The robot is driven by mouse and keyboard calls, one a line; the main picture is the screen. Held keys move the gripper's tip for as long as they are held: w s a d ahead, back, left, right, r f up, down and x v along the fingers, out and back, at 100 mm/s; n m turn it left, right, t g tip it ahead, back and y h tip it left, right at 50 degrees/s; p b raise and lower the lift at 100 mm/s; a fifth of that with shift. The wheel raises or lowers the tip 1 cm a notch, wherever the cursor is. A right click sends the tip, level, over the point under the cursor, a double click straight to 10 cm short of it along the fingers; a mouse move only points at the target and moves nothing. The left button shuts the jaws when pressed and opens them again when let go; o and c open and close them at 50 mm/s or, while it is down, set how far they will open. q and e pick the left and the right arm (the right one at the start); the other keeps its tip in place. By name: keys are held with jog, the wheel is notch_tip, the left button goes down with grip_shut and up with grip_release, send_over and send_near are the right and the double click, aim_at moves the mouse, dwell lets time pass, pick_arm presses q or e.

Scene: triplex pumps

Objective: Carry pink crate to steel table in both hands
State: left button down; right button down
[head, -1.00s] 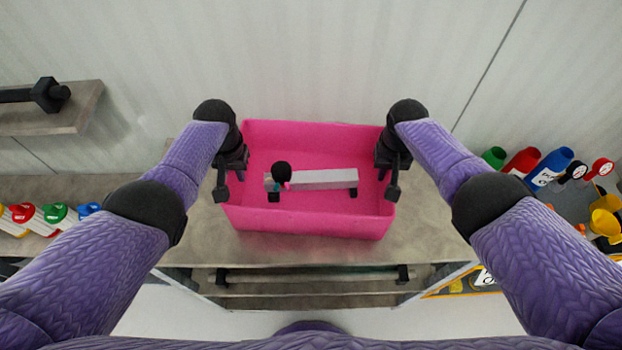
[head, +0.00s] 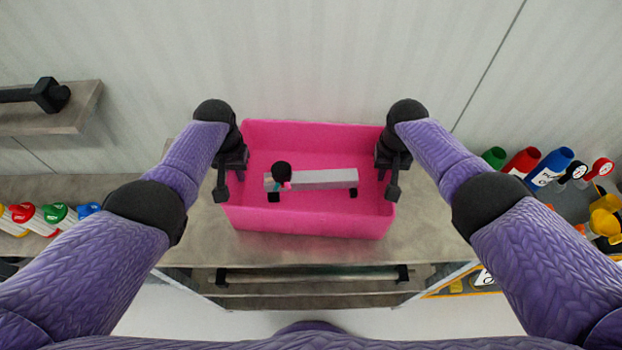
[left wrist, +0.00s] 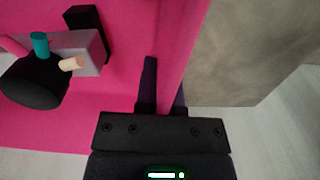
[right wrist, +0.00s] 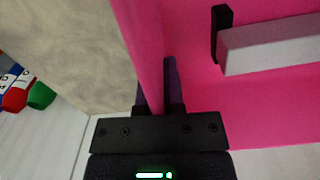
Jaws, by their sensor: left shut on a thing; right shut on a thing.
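The pink crate (head: 310,222) is at the centre of the head view, over a grey-brown worktop (head: 425,225); I cannot tell whether it touches the top. Inside lies a grey block-shaped part (head: 325,179) with black feet and a black round knob (head: 281,171) with small teal and pink pegs. My left gripper (head: 222,180) is shut on the crate's left wall, with the wall between its fingers in the left wrist view (left wrist: 163,85). My right gripper (head: 392,178) is shut on the right wall, also between the fingers in the right wrist view (right wrist: 157,85).
A shelf (head: 75,118) with a black bar-shaped part is on the left wall. Green, red and blue bottles (head: 548,168), gauges and yellow parts are at the right. A rail (head: 310,275) runs below the worktop's front edge.

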dwell(0.3)
